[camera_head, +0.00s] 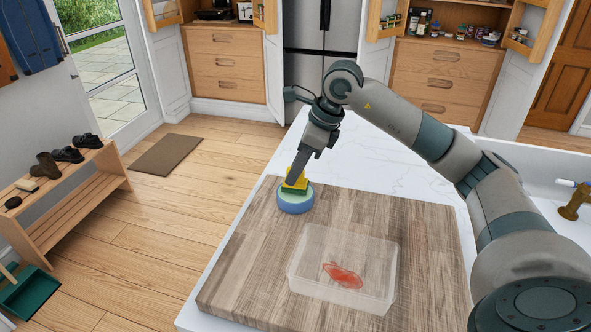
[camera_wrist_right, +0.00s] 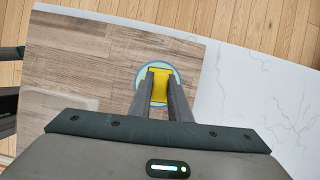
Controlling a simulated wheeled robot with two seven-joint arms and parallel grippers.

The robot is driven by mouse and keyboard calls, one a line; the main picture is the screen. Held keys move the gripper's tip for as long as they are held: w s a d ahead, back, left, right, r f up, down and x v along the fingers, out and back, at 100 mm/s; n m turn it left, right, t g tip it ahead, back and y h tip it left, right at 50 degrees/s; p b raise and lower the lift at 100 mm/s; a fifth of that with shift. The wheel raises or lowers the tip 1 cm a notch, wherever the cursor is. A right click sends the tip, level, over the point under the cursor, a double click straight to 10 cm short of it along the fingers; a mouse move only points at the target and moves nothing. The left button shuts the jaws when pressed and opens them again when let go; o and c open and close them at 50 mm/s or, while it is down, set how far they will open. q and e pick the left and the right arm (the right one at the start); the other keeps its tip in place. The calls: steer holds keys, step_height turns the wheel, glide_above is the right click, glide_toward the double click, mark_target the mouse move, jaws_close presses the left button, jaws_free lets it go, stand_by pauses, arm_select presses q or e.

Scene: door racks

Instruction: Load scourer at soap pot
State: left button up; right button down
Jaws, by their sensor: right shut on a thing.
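The scourer (camera_head: 297,180), yellow with a green side, is held in my right gripper (camera_head: 297,176). The yellow scourer (camera_wrist_right: 159,86) also shows between the two fingers of the right gripper (camera_wrist_right: 160,84) in the right wrist view. The round blue soap pot (camera_head: 295,203) with a pale green top stands on the board's far left part. The scourer is right over the pot's top; I cannot tell whether they touch. The pot's rim (camera_wrist_right: 141,77) shows around the fingers in the right wrist view. My left gripper is not in view.
A wooden board (camera_head: 245,265) lies on the white marble counter (camera_head: 378,150). A brass tap (camera_head: 574,203) stands by the sink at right.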

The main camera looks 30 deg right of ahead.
stand_by(0.3)
steer(key=shift+s+f+b, duration=0.1)
steer(key=shift+f+b, duration=0.5)
steer(key=shift+f, duration=0.05)
stand_by(1.0)
steer(key=shift+r+p, duration=0.65)
steer(key=shift+r, duration=0.35)
steer(key=shift+r+p, duration=1.5)
steer(key=shift+r, duration=1.1)
